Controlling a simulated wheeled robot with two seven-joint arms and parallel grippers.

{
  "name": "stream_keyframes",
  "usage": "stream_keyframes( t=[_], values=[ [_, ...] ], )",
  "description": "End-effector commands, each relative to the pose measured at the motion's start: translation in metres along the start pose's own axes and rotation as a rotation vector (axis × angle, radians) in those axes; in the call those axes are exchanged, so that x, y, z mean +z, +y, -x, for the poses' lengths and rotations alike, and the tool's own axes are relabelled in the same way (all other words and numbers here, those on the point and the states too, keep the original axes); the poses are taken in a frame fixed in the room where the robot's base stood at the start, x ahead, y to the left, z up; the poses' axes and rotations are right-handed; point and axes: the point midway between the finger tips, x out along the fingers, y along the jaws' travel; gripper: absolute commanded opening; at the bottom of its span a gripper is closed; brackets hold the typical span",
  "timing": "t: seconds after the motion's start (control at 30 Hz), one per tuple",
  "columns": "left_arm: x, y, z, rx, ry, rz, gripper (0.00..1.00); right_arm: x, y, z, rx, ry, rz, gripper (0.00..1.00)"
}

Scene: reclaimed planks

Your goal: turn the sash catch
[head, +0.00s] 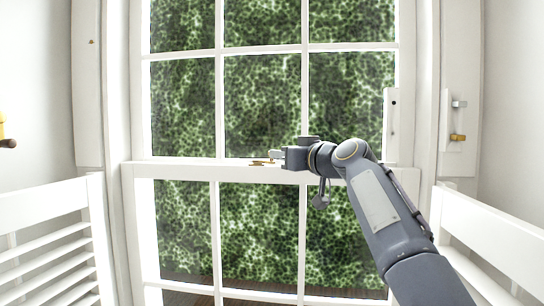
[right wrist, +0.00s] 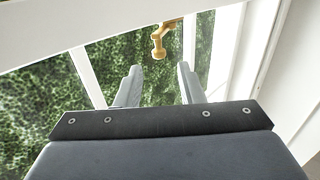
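The sash catch is a small brass piece (head: 261,162) on the white meeting rail of the window, near the middle of the head view. In the right wrist view the brass catch (right wrist: 159,46) shows a rounded knob end, just beyond the fingertips and roughly centred between them. My right gripper (head: 276,156) reaches in from the right, close beside the catch at rail height. In the right wrist view its two fingers (right wrist: 159,68) are spread apart with nothing between them. The fingers partly hide the catch in the head view. My left gripper is not in view.
The white meeting rail (head: 180,164) runs across the window. Open white shutters stand at the lower left (head: 45,204) and lower right (head: 490,225). A white plate with brass fitting (head: 458,137) is on the right frame. A yellow fitting (head: 3,128) shows at the left edge.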

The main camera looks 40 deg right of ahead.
Motion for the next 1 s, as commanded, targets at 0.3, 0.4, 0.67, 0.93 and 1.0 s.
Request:
stream_keyframes(
  t=[0.3,0.4,0.67,0.93,1.0],
  values=[
    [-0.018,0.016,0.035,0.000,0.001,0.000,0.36,-0.005,0.001,-0.051,-0.004,-0.002,-0.005,0.35],
    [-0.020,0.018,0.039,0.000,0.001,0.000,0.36,-0.004,0.001,-0.060,-0.003,-0.002,-0.004,0.35],
    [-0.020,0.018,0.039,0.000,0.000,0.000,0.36,-0.001,0.001,-0.065,-0.002,-0.001,-0.002,0.35],
    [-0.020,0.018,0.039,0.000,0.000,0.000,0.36,-0.001,0.001,-0.065,-0.002,-0.001,-0.002,0.11],
    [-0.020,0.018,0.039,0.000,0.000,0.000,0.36,-0.001,0.001,-0.065,-0.002,-0.001,-0.002,0.02]
  ],
)
